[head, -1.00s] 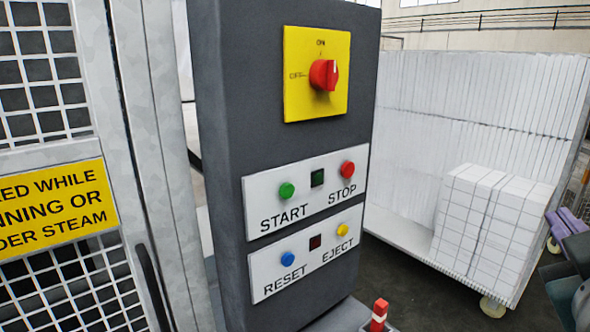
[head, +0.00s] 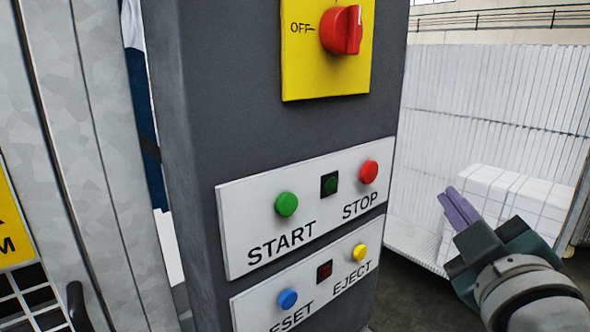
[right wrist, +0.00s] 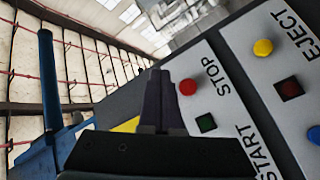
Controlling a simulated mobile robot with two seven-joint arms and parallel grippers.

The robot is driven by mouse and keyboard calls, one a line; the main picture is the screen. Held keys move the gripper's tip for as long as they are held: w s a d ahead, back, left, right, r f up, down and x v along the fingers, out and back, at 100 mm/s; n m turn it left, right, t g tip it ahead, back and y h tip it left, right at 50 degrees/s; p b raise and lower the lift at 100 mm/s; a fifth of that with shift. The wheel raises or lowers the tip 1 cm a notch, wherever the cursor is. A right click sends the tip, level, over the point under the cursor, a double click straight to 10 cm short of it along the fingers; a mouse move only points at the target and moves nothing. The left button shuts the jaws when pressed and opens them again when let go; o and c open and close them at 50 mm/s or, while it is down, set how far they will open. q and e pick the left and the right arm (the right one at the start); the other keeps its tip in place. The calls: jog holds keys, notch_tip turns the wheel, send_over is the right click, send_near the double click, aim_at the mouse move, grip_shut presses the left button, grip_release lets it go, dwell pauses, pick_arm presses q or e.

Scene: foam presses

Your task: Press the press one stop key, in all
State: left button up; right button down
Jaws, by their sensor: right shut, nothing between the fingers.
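The red STOP key (head: 369,172) is a round button at the upper right of the white label plate (head: 232,228) on the dark grey control column (head: 240,110). It also shows in the right wrist view (right wrist: 187,87), just right of my fingertips. My right gripper (head: 457,207) is shut and empty, with purple fingers, to the right of the column in the head view. The fingers (right wrist: 158,78) look apart from the key, though depth is hard to judge. My left gripper is not in view.
The green START button (head: 286,204) shares the plate. Below are the blue RESET (head: 287,299) and yellow EJECT (head: 360,252) buttons. A red rotary switch (head: 342,31) on a yellow plate sits above. White stacked blocks (head: 505,196) stand behind my right gripper.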

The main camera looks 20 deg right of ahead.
send_near(378, 168)
jog(key=w+d, duration=0.3)
jog(key=shift+w+r+b, duration=0.25)
jog(key=shift+w+b, duration=0.3)
jog(key=shift+w, duration=0.1)
dwell(1.4)
jog(key=shift+w+a, duration=0.1)
jog(key=shift+w, duration=0.05)
jog(key=shift+w+a+b, duration=0.1)
jog(key=shift+w+b, duration=0.1)
jog(key=shift+b, duration=0.1)
jog(key=shift+w+a, duration=0.2)
jog(key=shift+w, duration=0.2)
dwell(1.0)
jog(key=shift+s, duration=0.1)
jog(key=shift+s+d, duration=0.3)
jog(key=shift+s, duration=0.35)
